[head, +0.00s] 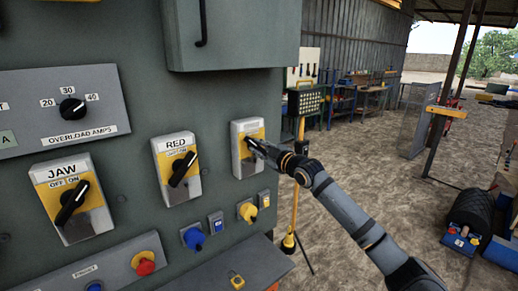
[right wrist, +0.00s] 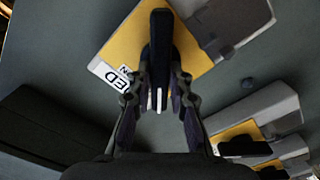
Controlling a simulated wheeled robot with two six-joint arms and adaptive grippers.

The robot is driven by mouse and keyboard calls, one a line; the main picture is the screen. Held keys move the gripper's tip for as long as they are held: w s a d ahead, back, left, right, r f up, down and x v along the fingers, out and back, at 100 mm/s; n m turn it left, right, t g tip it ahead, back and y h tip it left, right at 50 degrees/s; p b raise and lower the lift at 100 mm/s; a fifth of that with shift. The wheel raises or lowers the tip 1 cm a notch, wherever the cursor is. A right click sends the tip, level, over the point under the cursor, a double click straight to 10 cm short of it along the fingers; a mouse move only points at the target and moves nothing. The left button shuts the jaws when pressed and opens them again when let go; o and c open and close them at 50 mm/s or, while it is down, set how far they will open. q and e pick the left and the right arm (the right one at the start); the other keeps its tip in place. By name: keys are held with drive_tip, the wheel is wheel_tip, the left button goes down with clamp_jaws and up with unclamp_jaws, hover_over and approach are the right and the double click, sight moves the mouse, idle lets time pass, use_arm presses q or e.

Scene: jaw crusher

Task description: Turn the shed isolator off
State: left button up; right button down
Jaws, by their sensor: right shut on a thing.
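The rightmost isolator (head: 236,155) on the grey panel has a yellow and pale plate. Which way the handle points against the OFF/ON marks is hard to tell. My left gripper is not in view.
Isolators labelled RED (head: 176,168) and JAW (head: 72,200) sit to the left. An overload dial (head: 72,109) is at upper left. Blue (head: 193,238), yellow (head: 247,211) and red (head: 145,263) knobs or buttons lie below. A grey box (head: 235,40) juts out above.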

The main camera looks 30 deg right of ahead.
drive_tip(key=c, duration=1.5)
unclamp_jaws()
drive_tip(key=shift+c, duration=0.2)
drive_tip(key=o, duration=0.3)
drive_tip(key=shift+w+d+f, duration=0.1)
drive_tip(key=shift+w+f, duration=0.05)
drive_tip(key=shift+w, duration=0.1)
drive_tip(key=shift+s+r, duration=0.1)
drive_tip(key=shift+r, duration=0.1)
wheel_tip(320, 180, up, 10)
drive_tip(key=shift+f, duration=0.15)
